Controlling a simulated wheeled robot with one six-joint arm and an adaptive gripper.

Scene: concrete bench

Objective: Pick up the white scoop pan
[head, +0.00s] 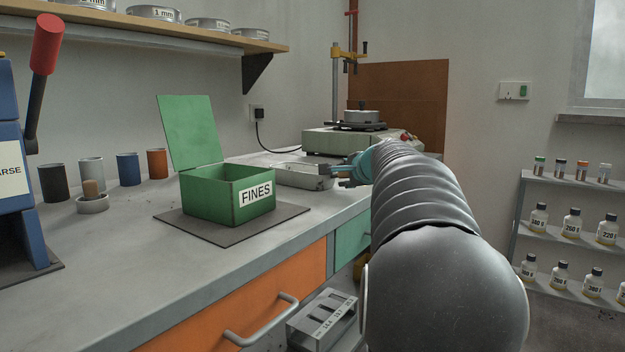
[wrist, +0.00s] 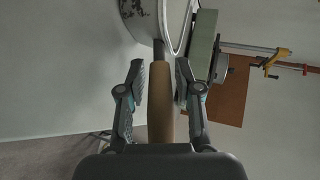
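The white scoop pan (head: 305,176) lies on the bench, right of the green box and in front of the sieve shaker. In the wrist view, the end of the pan (wrist: 151,27) shows at the top. Its tan handle (wrist: 160,102) extends down from it by a dark neck. My gripper (head: 350,171) is at the pan's right end, over the bench's front edge. In the wrist view, my gripper (wrist: 160,78) is open, with one finger on each side of the handle and narrow gaps between. The handle's lower end is hidden by my gripper's body.
The green open-lid box (head: 215,200) marked FINES stands on a dark mat. A sieve shaker (head: 352,139) is behind the pan. Several coloured cups (head: 128,169) stand along the wall. A shelf (head: 572,235) of bottles is at the right. The front of the bench is clear.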

